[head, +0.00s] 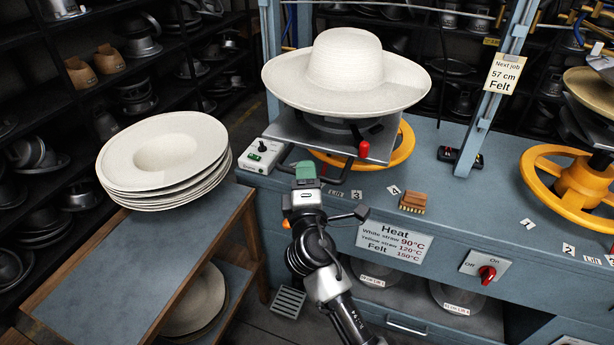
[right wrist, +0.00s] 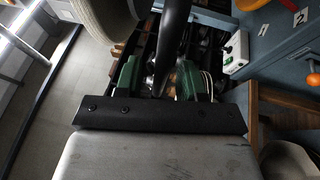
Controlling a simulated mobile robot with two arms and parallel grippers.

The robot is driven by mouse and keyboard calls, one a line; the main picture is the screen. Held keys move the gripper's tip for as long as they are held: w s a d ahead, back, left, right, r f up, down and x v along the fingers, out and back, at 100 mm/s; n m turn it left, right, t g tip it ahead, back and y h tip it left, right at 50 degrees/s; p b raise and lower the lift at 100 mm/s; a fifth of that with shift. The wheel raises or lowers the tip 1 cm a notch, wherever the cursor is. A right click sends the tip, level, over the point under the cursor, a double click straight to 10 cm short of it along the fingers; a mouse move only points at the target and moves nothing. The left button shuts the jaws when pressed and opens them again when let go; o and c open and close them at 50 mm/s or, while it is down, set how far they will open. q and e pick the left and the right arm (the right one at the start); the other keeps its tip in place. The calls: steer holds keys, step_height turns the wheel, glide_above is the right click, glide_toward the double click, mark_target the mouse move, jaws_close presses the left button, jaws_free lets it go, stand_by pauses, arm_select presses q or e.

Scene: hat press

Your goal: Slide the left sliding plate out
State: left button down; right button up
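The left sliding plate (head: 375,145) is a grey slab on the blue press bench, under a wide-brimmed white hat (head: 345,65). A red knob (head: 364,149) stands at its front edge. A black bar handle (head: 335,179) is in front of the plate, partly hidden by my right gripper (head: 305,169), which has green fingers. In the right wrist view the fingers (right wrist: 158,78) are apart, with a dark bar (right wrist: 176,35) running up between them, close to the right finger. I cannot tell whether they touch. My left gripper is not in view.
A white control box (head: 261,155) stands just left of the handle. A brush (head: 413,203) lies on the bench. A side table (head: 90,270) with stacked white hats (head: 165,160) stands at left.

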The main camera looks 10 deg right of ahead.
steer(key=b+v, duration=0.3)
steer(key=v, duration=0.7)
steer(key=shift+s+b, duration=0.3)
steer(key=shift+s, duration=0.05)
steer(key=shift+f, duration=0.1)
